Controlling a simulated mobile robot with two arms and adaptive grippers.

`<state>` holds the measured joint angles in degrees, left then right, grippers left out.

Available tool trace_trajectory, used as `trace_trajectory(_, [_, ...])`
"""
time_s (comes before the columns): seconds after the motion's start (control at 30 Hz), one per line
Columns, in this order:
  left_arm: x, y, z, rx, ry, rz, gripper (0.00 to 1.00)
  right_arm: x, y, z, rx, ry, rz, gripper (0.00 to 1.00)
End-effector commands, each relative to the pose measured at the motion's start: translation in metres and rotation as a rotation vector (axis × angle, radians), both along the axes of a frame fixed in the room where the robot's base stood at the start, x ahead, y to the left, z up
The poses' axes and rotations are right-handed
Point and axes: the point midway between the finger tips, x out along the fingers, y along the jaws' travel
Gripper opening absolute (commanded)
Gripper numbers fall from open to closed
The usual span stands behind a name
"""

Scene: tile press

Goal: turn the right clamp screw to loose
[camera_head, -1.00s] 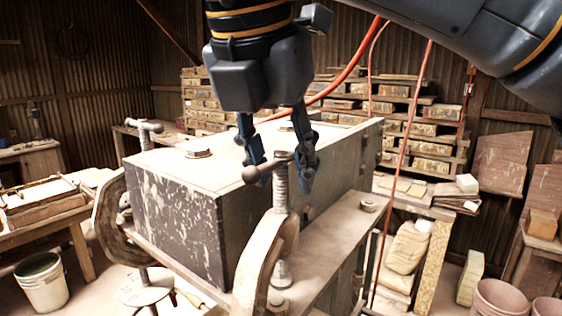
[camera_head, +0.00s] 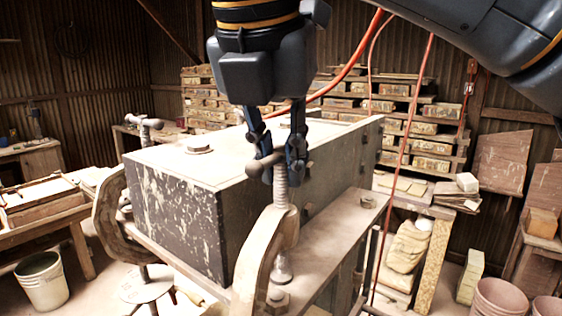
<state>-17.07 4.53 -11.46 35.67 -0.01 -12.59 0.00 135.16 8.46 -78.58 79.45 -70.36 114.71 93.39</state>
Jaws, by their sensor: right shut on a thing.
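The right clamp screw (camera_head: 281,190) stands upright in the top of the right C-clamp (camera_head: 256,255), at the front right corner of the press block (camera_head: 180,215). Its T-handle has a ball end (camera_head: 254,169) showing at the left. My right gripper (camera_head: 281,163) comes down from above and is shut on the handle at the screw's top. Its fingers hide part of the handle. My left gripper is not in view.
A red hose (camera_head: 405,150) hangs right of the block. Brick shelves (camera_head: 425,145) stand behind. A white bucket (camera_head: 42,282) is on the floor at left, beside a wooden bench (camera_head: 45,215). Terracotta pots (camera_head: 497,298) stand at lower right.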

Motion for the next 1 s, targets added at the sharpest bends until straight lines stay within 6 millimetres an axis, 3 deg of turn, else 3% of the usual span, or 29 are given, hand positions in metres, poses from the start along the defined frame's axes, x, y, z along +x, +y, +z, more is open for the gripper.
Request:
trace_trajectory(0.43, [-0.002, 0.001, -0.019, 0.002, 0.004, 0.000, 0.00, 0.000, 0.000, -0.003, 0.001, 0.003, 0.381, 0.00])
trace_trajectory(1.0, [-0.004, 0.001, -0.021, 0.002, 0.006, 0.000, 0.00, 0.000, 0.000, -0.004, -0.004, 0.009, 0.803, 0.00])
